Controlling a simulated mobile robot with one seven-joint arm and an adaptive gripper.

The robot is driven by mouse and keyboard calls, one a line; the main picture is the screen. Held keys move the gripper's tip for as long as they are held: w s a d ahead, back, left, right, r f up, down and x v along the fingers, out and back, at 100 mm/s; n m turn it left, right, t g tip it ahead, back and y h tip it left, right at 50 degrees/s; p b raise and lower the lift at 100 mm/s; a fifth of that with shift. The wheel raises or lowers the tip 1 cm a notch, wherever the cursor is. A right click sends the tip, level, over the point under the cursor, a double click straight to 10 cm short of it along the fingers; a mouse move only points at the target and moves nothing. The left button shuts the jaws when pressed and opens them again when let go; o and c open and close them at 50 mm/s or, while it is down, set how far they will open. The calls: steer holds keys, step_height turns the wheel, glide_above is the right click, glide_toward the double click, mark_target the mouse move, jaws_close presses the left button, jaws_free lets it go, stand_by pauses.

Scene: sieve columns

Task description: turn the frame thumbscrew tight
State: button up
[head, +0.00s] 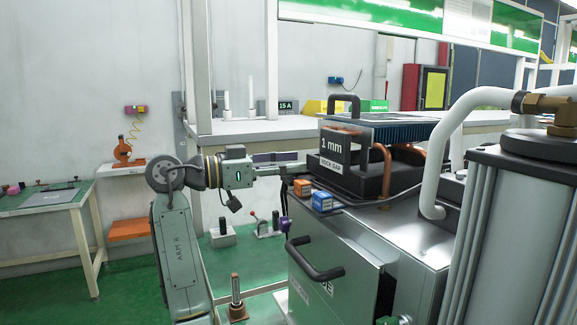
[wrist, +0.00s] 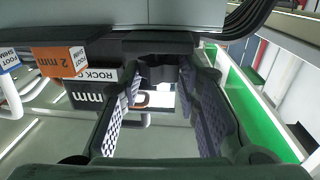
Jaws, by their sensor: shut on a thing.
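My gripper (head: 292,168) reaches in from the left, level, with its fingertips against the side of the dark block marked "1 mm ROCK GAP" (head: 341,158). In the wrist view the two patterned finger pads face each other, and my gripper (wrist: 160,92) is shut on a dark part (wrist: 157,72) at the block. I take this part for the frame thumbscrew; its shape is mostly hidden, and I cannot tell how far in it is. In the head view the fingers and block hide it. The block's label shows upside down in the wrist view.
An orange box (head: 302,187) and a blue box (head: 322,200) stand just below the fingers on the metal cabinet (head: 335,262). A black cabinet handle (head: 314,262) and purple knob (head: 285,224) stick out below. A white pipe (head: 447,150) curves at right.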

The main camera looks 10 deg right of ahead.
steer(key=o, duration=1.2)
steer(key=shift+c, duration=0.2)
steer(key=shift+a, duration=0.1)
steer(key=s+a, duration=0.1)
steer(key=a, duration=1)
steer(key=shift+s+a, duration=0.15)
steer(key=shift+a, duration=0.25)
